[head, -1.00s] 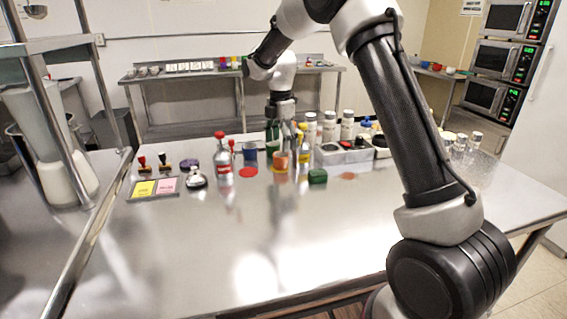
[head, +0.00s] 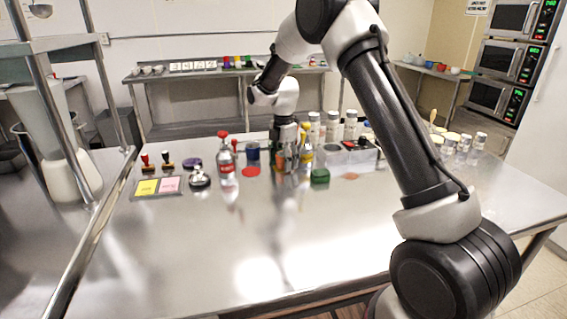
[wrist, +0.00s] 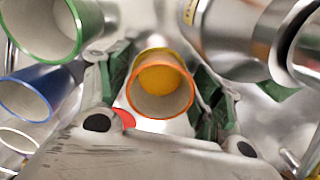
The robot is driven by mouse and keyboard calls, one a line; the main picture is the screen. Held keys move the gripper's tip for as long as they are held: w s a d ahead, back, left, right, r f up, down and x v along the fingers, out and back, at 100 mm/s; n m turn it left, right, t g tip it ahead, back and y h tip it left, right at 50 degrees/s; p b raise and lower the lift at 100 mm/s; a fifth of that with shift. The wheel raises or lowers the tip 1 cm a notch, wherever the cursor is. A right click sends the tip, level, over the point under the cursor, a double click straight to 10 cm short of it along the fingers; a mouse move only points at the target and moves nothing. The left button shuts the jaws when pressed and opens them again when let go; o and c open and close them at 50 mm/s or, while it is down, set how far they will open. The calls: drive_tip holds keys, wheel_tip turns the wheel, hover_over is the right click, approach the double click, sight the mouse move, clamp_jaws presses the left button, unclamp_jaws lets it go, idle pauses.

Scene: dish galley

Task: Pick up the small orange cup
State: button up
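The small orange cup (wrist: 160,108) stands upright in the wrist view, with an orange rim and a yellow patch inside. My gripper (wrist: 163,88) is open around it. One green-padded finger is on each side of the cup, with a narrow gap showing at both sides. In the head view my gripper (head: 286,152) points down at the cup's place on the steel table (head: 225,235) and hides most of the cup. Whether the fingers touch the cup there is hidden.
A green-rimmed cup (wrist: 45,30) and a blue-rimmed cup (wrist: 30,95) are close on the left in the wrist view. Metal containers (wrist: 245,40) crowd the right. The table's front is clear.

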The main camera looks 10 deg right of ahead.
drive_tip(key=c, duration=0.8)
drive_tip(key=shift+r, duration=0.1)
drive_tip(key=shift+c, duration=0.3)
